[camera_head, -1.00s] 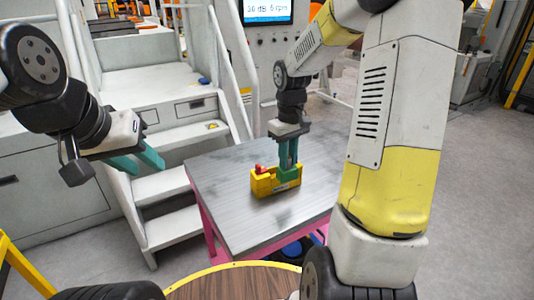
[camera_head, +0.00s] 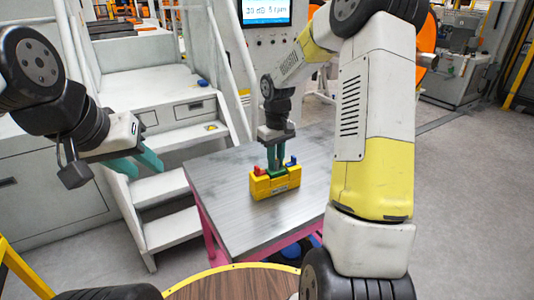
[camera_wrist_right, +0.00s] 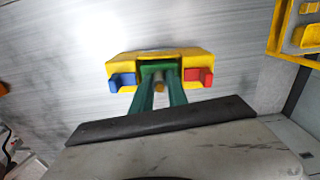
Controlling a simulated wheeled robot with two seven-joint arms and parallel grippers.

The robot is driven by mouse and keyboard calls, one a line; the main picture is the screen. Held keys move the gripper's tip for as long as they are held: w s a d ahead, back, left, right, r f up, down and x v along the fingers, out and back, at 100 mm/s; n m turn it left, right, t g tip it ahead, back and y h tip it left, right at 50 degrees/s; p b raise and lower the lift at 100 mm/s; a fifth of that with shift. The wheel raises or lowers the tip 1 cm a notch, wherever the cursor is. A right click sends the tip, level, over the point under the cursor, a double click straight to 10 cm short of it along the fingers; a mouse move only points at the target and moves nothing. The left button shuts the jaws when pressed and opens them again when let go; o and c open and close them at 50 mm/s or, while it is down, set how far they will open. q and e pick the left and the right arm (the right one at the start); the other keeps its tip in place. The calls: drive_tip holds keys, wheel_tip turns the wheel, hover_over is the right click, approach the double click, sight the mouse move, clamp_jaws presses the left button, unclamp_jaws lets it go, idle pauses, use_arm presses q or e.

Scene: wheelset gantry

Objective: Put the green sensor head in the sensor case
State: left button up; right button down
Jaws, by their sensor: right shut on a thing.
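The yellow sensor case (camera_head: 284,185) sits on the grey table, and it also shows in the wrist view (camera_wrist_right: 188,57). A red block (camera_head: 258,170) is at its left end and a blue block (camera_head: 291,161) at its right end in the head view. My right gripper (camera_head: 276,167) points down over the middle of the case, shut on the green sensor head (camera_wrist_right: 158,68). The green head is between the red and blue blocks; I cannot tell how deep it sits. My left gripper (camera_head: 137,166) is open and empty, left of the table.
The grey table (camera_head: 235,220) is otherwise clear around the case. White steps (camera_head: 165,190) stand left of and behind it. A display (camera_head: 267,11) is at the back. A round wooden surface with a yellow rim (camera_head: 235,285) is in front.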

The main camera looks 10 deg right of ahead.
drive_tip(key=c, duration=1.3)
unclamp_jaws()
drive_tip(key=shift+f, duration=0.1)
wheel_tip(320, 180, up, 12)
drive_tip(key=s+a+r+m+t+y, duration=0.1)
drive_tip(key=s+r+m+t, duration=0.1)
drive_tip(key=s, duration=1)
drive_tip(key=s+a+r+m+t+y, duration=0.1)
drive_tip(key=s+r+t, duration=0.3)
drive_tip(key=s, duration=0.8)
drive_tip(key=shift+s+r+m, duration=0.2)
drive_tip(key=shift+r+m, duration=0.4)
drive_tip(key=shift+r, duration=0.25)
drive_tip(key=shift+a, duration=0.1)
